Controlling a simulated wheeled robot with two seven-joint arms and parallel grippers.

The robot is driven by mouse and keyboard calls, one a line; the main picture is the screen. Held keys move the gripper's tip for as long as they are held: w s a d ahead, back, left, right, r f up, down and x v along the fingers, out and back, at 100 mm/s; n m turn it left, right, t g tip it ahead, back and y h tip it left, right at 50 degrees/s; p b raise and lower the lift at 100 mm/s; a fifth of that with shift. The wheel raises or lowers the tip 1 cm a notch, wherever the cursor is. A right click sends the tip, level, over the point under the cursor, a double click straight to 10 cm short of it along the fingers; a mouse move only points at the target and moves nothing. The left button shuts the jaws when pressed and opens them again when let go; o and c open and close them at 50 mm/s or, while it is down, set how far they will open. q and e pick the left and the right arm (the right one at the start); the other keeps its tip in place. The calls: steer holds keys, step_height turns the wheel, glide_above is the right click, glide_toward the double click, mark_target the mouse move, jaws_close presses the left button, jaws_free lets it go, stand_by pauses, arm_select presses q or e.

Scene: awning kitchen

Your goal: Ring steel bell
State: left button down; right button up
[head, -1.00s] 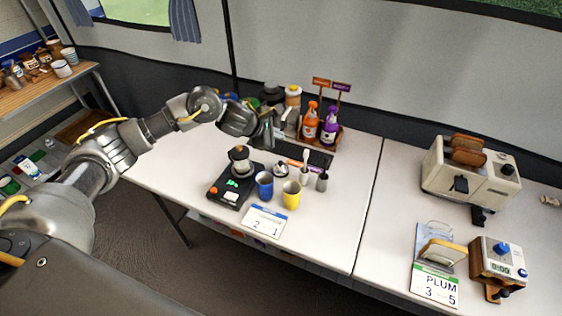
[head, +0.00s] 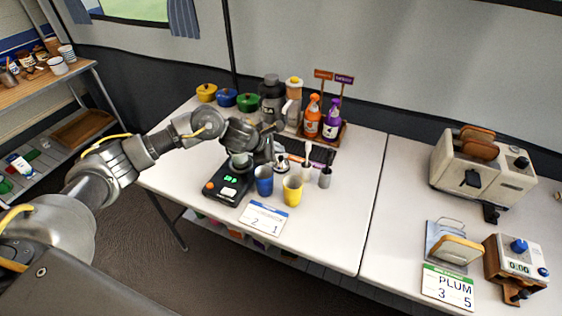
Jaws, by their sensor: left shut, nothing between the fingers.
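The small steel bell (head: 283,163) stands on the white table, just behind the gap between the blue cup (head: 264,181) and the yellow cup (head: 292,190). My left gripper (head: 271,160) points down, shut and empty, close to the left side of the bell. I cannot tell whether its fingertips touch the bell. My right gripper is out of view.
A black scale (head: 228,185) stands left of the cups. Orange and purple bottles (head: 331,120) in a rack, a grinder (head: 271,101) and coloured pots (head: 248,102) stand behind. A white card (head: 263,218) lies in front.

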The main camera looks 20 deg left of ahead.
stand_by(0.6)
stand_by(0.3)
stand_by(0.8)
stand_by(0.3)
arm_select(q)
steer(key=shift+f+b, duration=0.45)
steer(key=shift+b, duration=0.2)
stand_by(0.3)
